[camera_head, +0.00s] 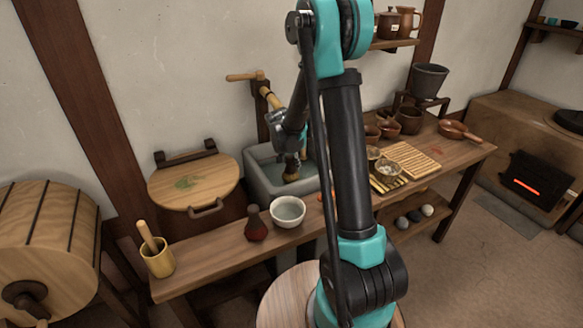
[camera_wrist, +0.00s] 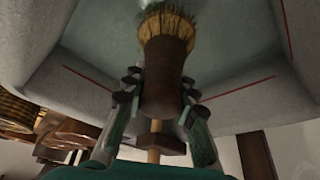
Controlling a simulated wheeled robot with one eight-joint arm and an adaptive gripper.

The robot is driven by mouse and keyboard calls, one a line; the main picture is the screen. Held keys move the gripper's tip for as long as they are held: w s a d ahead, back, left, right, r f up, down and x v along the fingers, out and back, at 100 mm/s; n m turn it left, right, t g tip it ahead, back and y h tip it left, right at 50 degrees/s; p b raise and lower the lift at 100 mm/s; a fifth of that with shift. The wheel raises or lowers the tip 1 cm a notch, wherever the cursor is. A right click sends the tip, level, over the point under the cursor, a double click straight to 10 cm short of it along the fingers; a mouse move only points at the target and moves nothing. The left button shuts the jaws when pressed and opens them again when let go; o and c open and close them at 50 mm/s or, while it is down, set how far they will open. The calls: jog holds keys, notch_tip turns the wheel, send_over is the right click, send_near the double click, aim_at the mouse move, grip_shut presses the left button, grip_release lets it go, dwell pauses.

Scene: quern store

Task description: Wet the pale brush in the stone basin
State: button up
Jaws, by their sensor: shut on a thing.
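The grey stone basin (camera_head: 256,184) stands against the wall at the back of the bench. My gripper (camera_head: 286,150) is over the basin, pointing down, and is shut on the brush (camera_head: 291,172). In the wrist view, my gripper (camera_wrist: 160,95) has its fingers on both sides of the brush's dark brown handle (camera_wrist: 162,75). Its straw-coloured bristles (camera_wrist: 167,28) point into the basin, with darker, greenish tips. The basin's inner walls (camera_wrist: 250,50) carry a thin red line. I cannot tell whether the tips touch water.
A round wooden lid (camera_head: 170,190) is at left; clay bowls (camera_head: 410,120) and a slatted mat (camera_head: 412,160) are at right.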

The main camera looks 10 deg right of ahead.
jog(key=shift+r, duration=0.1)
jog(key=shift+r, duration=6.1)
notch_tip(320, 180, up, 4)
jog(key=shift+f, duration=0.1)
